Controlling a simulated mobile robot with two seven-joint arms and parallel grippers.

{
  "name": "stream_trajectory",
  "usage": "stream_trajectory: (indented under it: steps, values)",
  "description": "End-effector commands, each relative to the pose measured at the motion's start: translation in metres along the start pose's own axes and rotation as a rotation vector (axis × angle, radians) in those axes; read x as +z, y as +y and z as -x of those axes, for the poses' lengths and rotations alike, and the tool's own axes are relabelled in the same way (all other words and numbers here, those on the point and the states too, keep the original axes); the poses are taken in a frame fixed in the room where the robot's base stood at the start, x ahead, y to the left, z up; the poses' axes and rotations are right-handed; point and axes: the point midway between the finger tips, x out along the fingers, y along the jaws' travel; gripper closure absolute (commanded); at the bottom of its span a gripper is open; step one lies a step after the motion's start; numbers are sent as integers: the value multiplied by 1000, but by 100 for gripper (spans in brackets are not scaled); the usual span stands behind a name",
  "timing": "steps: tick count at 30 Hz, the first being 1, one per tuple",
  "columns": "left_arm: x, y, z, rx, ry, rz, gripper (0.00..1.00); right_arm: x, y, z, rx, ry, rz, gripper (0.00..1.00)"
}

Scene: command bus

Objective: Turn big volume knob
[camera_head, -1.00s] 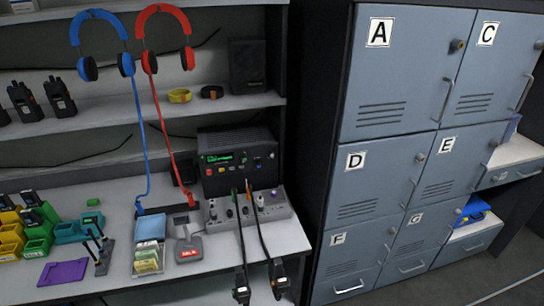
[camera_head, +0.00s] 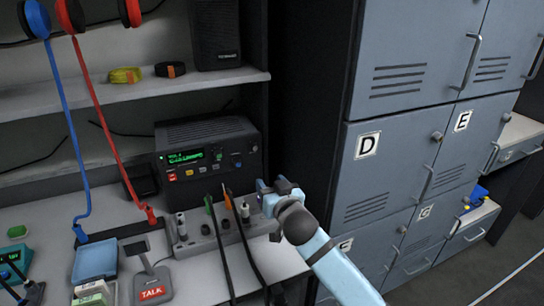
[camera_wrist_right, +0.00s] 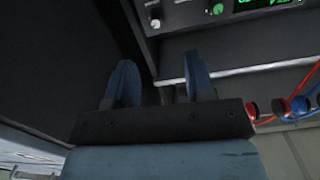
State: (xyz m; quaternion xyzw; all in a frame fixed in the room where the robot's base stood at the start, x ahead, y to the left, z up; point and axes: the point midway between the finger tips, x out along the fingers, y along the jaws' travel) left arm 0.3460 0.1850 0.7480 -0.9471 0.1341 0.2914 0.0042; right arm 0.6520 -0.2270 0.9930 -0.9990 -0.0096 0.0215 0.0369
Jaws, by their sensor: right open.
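The black radio (camera_head: 208,160) has a green display and several small knobs and buttons on its front. Below it, a grey control box (camera_head: 205,238) carries several upright knobs and cable plugs. I cannot tell which knob is the big volume knob. My right gripper (camera_head: 268,192) is open and empty by the right end of the grey box, below and right of the radio. In the right wrist view, its two blue fingers (camera_wrist_right: 158,78) stand apart with nothing between them. The radio's front (camera_wrist_right: 185,18) lies beyond them, with a pale knob and a green knob. My left gripper is not in view.
Black cables (camera_head: 236,255) hang over the desk front from the grey box. A talk stand (camera_head: 151,288) is to the left. A dark cabinet side (camera_head: 310,100) and grey lockers (camera_head: 385,165) are close on the right. A shelf (camera_head: 200,83) overhangs the radio.

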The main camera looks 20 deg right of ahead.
Motion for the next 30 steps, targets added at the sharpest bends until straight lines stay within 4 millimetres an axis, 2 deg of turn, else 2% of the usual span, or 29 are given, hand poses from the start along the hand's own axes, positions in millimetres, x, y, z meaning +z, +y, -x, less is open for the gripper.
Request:
stream_trajectory:
  steps: [1, 8, 21, 25, 30]
  values:
    - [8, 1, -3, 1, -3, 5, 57, -4, 1, -6, 5, 20, -6, 51]
    - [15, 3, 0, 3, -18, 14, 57, -17, 2, -24, 14, 41, -15, 51]
    - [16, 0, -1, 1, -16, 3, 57, -20, 3, -112, 15, 40, -12, 51]
    - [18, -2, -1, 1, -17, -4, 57, -20, 3, -132, 14, 39, -13, 51]
    - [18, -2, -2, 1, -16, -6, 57, -21, 3, -146, 13, 39, -15, 51]
